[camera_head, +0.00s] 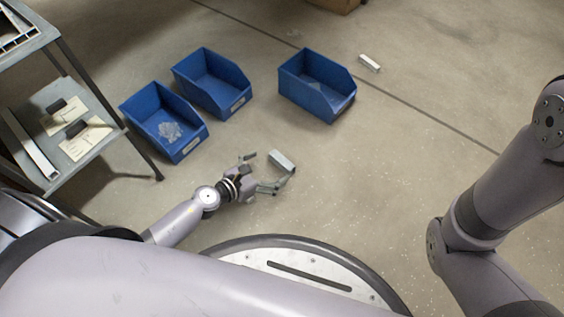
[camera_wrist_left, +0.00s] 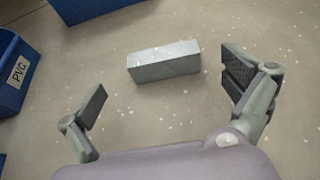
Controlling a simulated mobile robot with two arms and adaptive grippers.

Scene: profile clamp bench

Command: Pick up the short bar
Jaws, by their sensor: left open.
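A short grey metal bar (camera_head: 281,160) lies on the concrete floor in the head view. It also shows in the left wrist view (camera_wrist_left: 164,64) as a plain block beyond the fingertips. My left gripper (camera_head: 270,168) is open and low over the floor beside the bar. In the left wrist view its two fingers (camera_wrist_left: 165,80) are spread wide. The bar lies ahead of the gap between them, nearer the right finger, and looks untouched. My right arm shows at the right of the head view, but its gripper is out of frame.
Three blue bins stand beyond the gripper: left (camera_head: 158,118), middle (camera_head: 207,80) and right (camera_head: 318,85). Another small light bar (camera_head: 369,63) lies farther off. A grey shelf rack (camera_head: 105,140) stands at the left. Floor right of the near bar is clear.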

